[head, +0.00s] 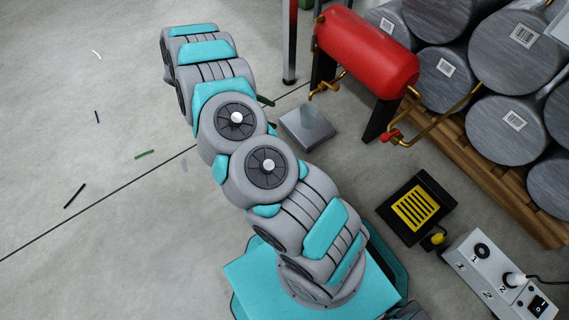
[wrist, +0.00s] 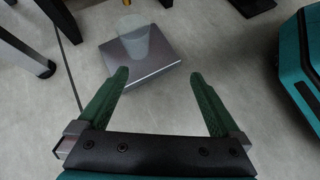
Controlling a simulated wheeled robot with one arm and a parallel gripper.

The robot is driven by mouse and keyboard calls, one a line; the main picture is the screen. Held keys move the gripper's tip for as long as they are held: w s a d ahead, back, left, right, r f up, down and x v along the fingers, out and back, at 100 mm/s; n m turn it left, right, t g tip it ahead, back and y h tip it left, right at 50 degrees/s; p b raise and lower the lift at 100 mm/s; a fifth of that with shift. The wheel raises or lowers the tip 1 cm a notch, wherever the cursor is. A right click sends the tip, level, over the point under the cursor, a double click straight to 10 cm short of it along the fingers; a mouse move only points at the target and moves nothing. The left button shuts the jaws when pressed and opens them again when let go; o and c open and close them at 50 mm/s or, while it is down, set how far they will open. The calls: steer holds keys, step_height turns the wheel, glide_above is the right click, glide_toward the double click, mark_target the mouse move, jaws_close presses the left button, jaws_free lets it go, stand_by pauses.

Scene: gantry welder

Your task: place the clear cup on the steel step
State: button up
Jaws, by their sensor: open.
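The steel step (head: 308,130) is a low grey metal block on the floor, right of my arm in the head view. It also shows in the wrist view (wrist: 165,60), beyond the fingertips. A pale, see-through clear cup (wrist: 138,42) appears upright on the step's top in the wrist view, its base within the top face. In the head view the cup is too faint to make out surely. My gripper (wrist: 160,78) has two green fingers spread wide, with nothing between them. The fingers are apart from the cup, on the near side of the step.
A red tank (head: 366,52) on dark legs stands just beyond the step, with brass pipes near it. Grey drums (head: 510,50) lie on a wooden pallet at the right. A yellow-and-black pedal (head: 415,208) and grey control box (head: 490,270) sit nearer. The left floor is mostly clear.

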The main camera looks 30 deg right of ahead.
steer(key=s+a+r+m+y, duration=0.2)
steer(key=s+a+r, duration=0.25)
steer(key=r, duration=0.25)
steer(key=s+a+r+m+t+y, duration=0.1)
steer(key=s+a+r+y, duration=0.15)
steer(key=s+r, duration=0.4)
steer(key=s+a+r+m+y, duration=0.1)
steer(key=s+a+r+m, duration=0.2)
steer(key=r, duration=0.6)
steer(key=s+a+r+m+y, duration=0.2)
steer(key=s+r+m, duration=0.1)
steer(key=s, duration=0.7)
steer(key=s+a+r+m+t+y, duration=0.1)
steer(key=s+a+r+m, duration=0.2)
steer(key=s, duration=0.8)
steer(key=shift+s+a+r+t+y, duration=0.15)
steer(key=shift+a+r+t+y, duration=0.2)
steer(key=shift+r, duration=0.55)
steer(key=shift+d, duration=0.15)
